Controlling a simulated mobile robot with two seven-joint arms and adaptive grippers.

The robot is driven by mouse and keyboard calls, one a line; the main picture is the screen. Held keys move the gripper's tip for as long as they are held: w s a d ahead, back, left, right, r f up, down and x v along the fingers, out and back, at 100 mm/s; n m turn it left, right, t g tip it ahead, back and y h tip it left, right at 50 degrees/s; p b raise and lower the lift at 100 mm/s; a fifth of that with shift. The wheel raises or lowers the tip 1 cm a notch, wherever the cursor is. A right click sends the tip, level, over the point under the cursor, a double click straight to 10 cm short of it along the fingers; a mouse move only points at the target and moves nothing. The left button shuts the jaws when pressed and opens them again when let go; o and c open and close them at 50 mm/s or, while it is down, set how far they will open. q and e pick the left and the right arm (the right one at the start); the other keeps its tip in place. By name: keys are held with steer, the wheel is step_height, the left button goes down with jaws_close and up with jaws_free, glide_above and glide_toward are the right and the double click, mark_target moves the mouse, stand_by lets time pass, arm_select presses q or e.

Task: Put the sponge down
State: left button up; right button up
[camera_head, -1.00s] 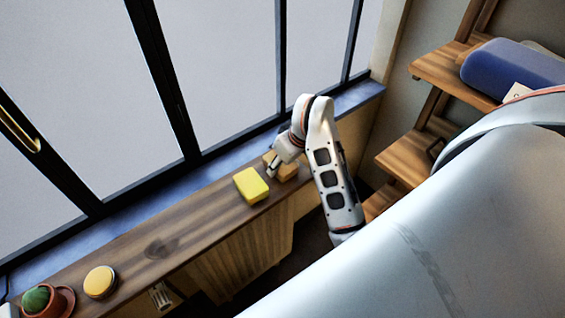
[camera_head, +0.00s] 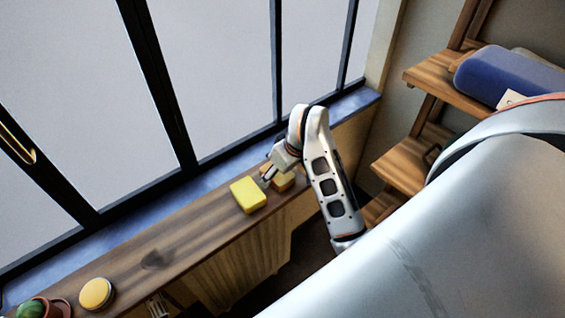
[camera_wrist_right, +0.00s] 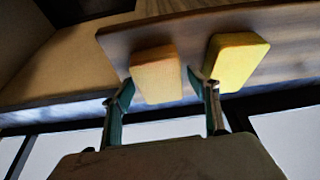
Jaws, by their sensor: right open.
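A bright yellow sponge-like block (camera_head: 248,196) lies on the wooden sill, and it also shows in the right wrist view (camera_wrist_right: 237,62). A second, tan-orange block (camera_head: 285,181) rests beside it on the sill, partly hidden by my right gripper (camera_head: 267,177). In the right wrist view, my right gripper (camera_wrist_right: 160,88) is open. The tan-orange block (camera_wrist_right: 157,76) shows between and just beyond its fingertips, and I cannot tell whether they touch it. The right finger reaches between the two blocks. My left gripper is not in view.
The narrow wooden sill (camera_head: 190,228) runs below the windows. A round yellow lidded thing (camera_head: 96,293) and a potted cactus (camera_head: 31,309) stand at its lower left. A wooden shelf (camera_head: 405,163) with a blue case (camera_head: 505,76) is at right. The sill's middle is clear.

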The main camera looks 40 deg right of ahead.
mark_target(283, 179)
steer(key=v, duration=0.2)
steer(key=shift+r+b, duration=0.3)
steer(key=shift+r, duration=0.05)
steer(key=v, duration=0.3)
steer(key=shift+s+a+r, duration=0.1)
steer(key=shift+a+r, duration=0.05)
steer(key=shift+a, duration=0.15)
steer(key=shift+s+d+r, duration=0.1)
steer(key=shift+s+r, duration=0.15)
steer(key=shift+r, duration=0.35)
steer(key=shift+s+r, duration=0.1)
steer(key=shift+r, duration=0.15)
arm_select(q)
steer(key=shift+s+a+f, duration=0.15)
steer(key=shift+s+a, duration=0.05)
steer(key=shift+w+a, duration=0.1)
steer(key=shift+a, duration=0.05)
